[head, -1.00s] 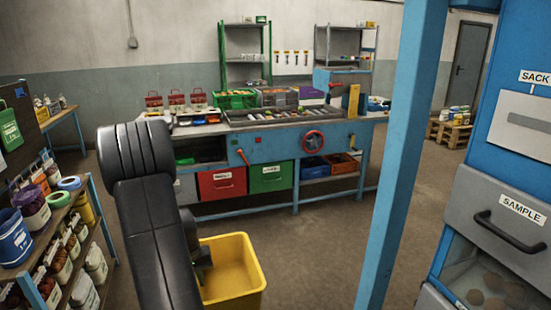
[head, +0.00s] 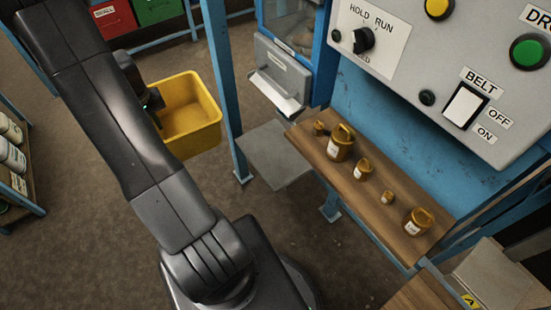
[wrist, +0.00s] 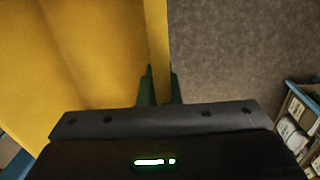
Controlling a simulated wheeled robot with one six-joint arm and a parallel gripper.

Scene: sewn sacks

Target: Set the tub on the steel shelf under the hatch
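The yellow tub (head: 190,118) hangs at the end of my arm in the head view, upright, with its inside looking empty. My gripper (wrist: 160,80) has its dark green fingers on either side of the tub's wall (wrist: 158,30) in the wrist view, shut on it. In the head view my gripper (head: 152,100) is at the tub's left side, partly hidden by my arm. A bare grey steel shelf (head: 272,158) lies low to the right of the tub, past a blue post. Above it is a grey hatch (head: 283,75) with a pale flap on a blue cabinet.
The blue post (head: 222,80) stands between the tub and the steel shelf. A wooden ledge (head: 345,195) with several brown labelled pots is right of the shelf, under a control panel (head: 430,60). A rack (head: 15,165) stands at the left. Open floor lies below the tub.

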